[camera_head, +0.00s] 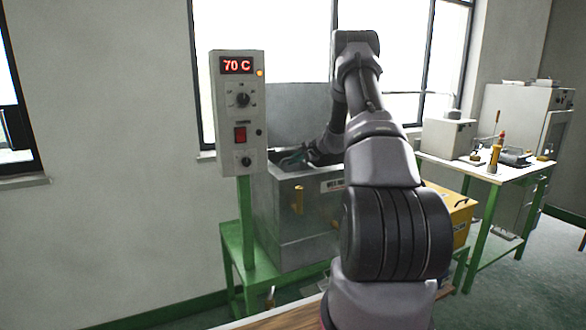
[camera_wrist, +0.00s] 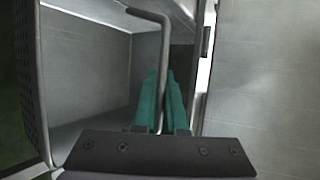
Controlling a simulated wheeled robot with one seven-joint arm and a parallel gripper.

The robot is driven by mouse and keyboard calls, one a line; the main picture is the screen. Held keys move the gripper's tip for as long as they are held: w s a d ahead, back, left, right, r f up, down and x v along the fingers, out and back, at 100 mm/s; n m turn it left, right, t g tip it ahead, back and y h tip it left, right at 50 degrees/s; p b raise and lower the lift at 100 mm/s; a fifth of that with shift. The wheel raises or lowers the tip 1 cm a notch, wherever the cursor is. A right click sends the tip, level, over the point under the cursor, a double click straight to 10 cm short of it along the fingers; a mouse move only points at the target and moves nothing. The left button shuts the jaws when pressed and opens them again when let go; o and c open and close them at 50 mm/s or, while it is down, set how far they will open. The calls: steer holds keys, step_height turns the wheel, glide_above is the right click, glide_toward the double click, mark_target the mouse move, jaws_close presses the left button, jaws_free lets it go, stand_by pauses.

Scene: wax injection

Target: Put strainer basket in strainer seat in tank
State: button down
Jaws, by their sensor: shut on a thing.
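My gripper (camera_head: 292,158) reaches into the open top of the grey metal tank (camera_head: 315,222), near its left back part. In the wrist view my gripper's teal fingers (camera_wrist: 168,105) are shut on a thin bent metal rod (camera_wrist: 150,18), which looks like the handle of the strainer basket. A dark perforated wall with a pale rim, seemingly the basket (camera_wrist: 27,75), shows at the left edge of the wrist view. Most of the basket is out of view. I cannot make out the strainer seat, nor whether the basket touches it.
A control box (camera_head: 240,112) reading 70 C stands on a green post close to the tank's left. A raised lid (camera_head: 285,112) is behind the opening. A yellow box (camera_head: 455,212) and a bench (camera_head: 470,167) with equipment are at right.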

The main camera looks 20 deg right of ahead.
steer(key=shift+f, duration=1.3)
steer(key=shift+f, duration=0.15)
steer(key=c, duration=1)
jaws_free()
